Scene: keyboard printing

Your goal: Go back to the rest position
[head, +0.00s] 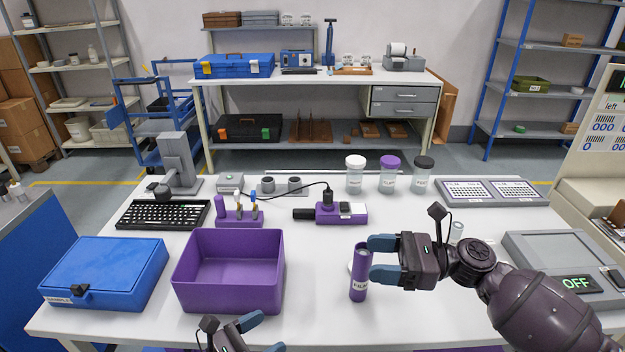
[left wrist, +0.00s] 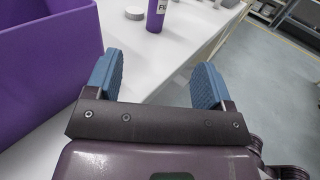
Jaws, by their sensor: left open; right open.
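My right gripper (head: 383,259) is open, with its blue fingers pointing left over the front right of the white table (head: 440,325). A purple cylinder with a white label (head: 360,274) stands upright right at its fingertips; I cannot tell whether they touch. The cylinder also shows at the top of the left wrist view (left wrist: 157,14). My left gripper (head: 241,328) is low at the table's front edge, in front of the purple bin (head: 228,301). In the left wrist view it is open (left wrist: 155,85), with nothing between its blue fingers.
The purple bin is empty. A blue case (head: 105,272) lies left of it, and a black keyboard (head: 163,214) behind. Three lidded jars (head: 388,177) stand at the back. A grey device reading OFF (head: 560,258) is at the right, near my right arm. The table's middle is mostly clear.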

